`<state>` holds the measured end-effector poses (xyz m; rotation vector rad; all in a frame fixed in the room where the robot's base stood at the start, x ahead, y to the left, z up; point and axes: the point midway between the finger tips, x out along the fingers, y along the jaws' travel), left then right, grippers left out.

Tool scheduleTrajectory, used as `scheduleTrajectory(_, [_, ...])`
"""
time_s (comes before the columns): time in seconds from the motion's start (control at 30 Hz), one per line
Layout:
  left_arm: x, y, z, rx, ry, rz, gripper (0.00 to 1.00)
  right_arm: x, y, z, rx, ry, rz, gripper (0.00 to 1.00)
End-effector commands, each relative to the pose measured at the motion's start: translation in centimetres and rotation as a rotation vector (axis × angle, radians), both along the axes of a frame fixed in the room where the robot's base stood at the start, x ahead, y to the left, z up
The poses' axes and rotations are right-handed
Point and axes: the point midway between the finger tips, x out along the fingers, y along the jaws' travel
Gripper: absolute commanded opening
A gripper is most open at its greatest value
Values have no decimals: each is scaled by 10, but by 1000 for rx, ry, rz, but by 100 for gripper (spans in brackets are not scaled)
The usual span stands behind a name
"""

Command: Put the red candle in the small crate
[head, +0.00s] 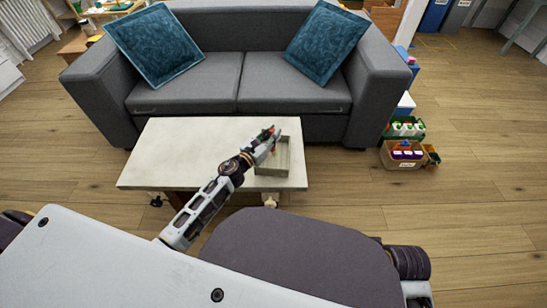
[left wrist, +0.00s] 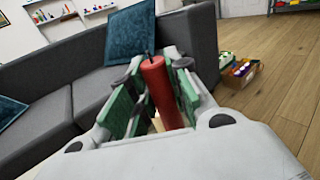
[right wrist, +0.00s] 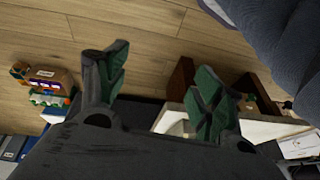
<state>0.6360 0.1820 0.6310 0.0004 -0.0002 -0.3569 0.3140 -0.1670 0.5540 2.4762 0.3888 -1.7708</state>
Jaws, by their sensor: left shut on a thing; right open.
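The red candle (left wrist: 162,92) stands between the green-padded fingers of my left gripper (left wrist: 158,103) in the left wrist view, and the gripper is shut on it. In the head view my left gripper (head: 270,138) holds the candle (head: 275,147) over the small crate (head: 271,168), a pale open box near the right end of the low table (head: 170,140). The arm hides part of the crate. I cannot tell whether the candle's lower end touches the crate's floor. My right gripper (right wrist: 155,95) shows in the right wrist view, open and empty.
A grey sofa (head: 225,95) with two teal cushions stands right behind the table. Boxes with coloured items (head: 402,153) stand on the wooden floor to the right. The left part of the tabletop is bare.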

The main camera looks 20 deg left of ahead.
Motion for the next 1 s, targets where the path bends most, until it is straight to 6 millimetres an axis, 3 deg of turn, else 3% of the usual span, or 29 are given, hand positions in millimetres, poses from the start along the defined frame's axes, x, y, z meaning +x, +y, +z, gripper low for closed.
scheduleTrajectory(0.33, [0,0,-6,-1,0,0,0,1,2,-7,10,-7,0,68])
scheduleTrajectory(0.8, [0,0,-54,-3,1,1,0,9,19,-63,93,-81,-11,68])
scheduleTrajectory(1.0, [0,0,-63,-1,0,0,0,11,22,-72,112,-101,-16,68])
